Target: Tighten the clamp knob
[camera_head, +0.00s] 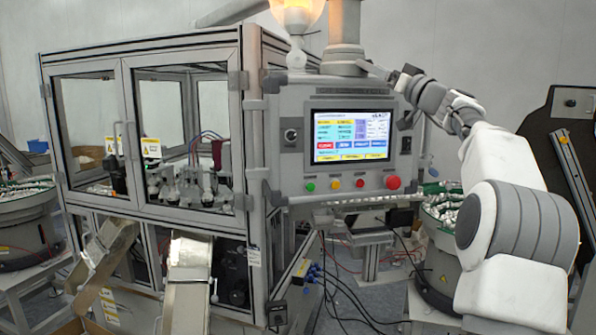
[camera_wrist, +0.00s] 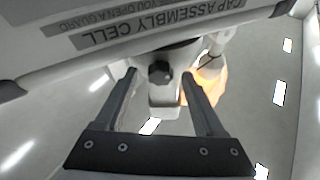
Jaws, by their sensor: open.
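The clamp knob (camera_wrist: 160,70) is a small black knob on a light grey clamp body in the wrist view, seen between the fingertips. My gripper (camera_wrist: 158,75) is open, with one finger on each side of the knob; I cannot tell whether either finger touches it. In the head view my gripper (camera_head: 368,68) reaches in from the right, just above the control panel (camera_head: 295,160) and beside the grey post (camera_head: 345,40). I cannot make out the knob in the head view.
An orange-lit lamp (camera_head: 297,14) stands left of the post and also shows in the wrist view (camera_wrist: 206,86). The panel's labelled edge (camera_wrist: 150,25) runs close across the wrist view. A glazed machine frame (camera_head: 250,150) stands left; a bowl feeder (camera_head: 440,255) stands below my arm.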

